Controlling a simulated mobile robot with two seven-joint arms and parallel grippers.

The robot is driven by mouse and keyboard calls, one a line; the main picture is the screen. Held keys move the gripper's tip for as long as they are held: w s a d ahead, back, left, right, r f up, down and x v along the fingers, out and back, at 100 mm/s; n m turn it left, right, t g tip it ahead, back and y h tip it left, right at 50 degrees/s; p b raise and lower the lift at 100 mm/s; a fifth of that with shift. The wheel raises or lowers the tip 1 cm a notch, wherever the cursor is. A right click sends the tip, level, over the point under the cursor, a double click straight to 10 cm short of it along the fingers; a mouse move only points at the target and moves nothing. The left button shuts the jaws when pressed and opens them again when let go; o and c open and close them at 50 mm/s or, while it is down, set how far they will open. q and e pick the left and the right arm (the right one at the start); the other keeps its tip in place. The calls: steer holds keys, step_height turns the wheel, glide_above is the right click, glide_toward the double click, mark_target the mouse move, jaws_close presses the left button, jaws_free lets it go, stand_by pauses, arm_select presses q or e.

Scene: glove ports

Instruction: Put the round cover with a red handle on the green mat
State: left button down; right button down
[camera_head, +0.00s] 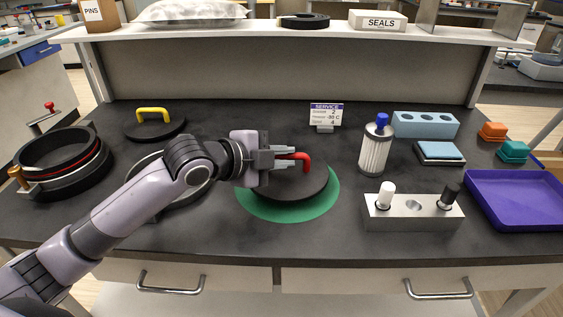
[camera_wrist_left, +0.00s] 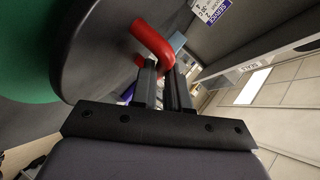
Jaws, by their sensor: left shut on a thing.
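The round black cover (camera_head: 299,186) with its red handle (camera_head: 304,158) is over the green mat (camera_head: 321,207) in the head view. Green shows along the front and right of the cover; I cannot tell whether the cover touches the mat. My left gripper (camera_head: 288,159) is shut on the red handle from the left. In the left wrist view the fingers (camera_wrist_left: 166,88) close on the red handle (camera_wrist_left: 153,42), beside the dark cover (camera_wrist_left: 92,45), with the green mat (camera_wrist_left: 25,60) at the left edge. My right gripper is not in view.
A cover with a yellow handle (camera_head: 153,114) lies back left. A ring port (camera_head: 64,166) stands far left, and another ring (camera_head: 181,205) lies behind my arm. A filter cylinder (camera_head: 375,150), a metal block (camera_head: 412,213) and a purple tray (camera_head: 518,198) stand right.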

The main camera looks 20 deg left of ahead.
arm_select(q)
steer(key=shift+f, duration=0.5)
steer(key=shift+f, duration=0.15)
steer(key=c, duration=1.1)
jaws_free()
steer(key=shift+f, duration=0.1)
steer(key=shift+r, duration=0.25)
steer(key=v, duration=1.2)
steer(key=shift+b, duration=0.3)
steer(key=shift+f, duration=0.15)
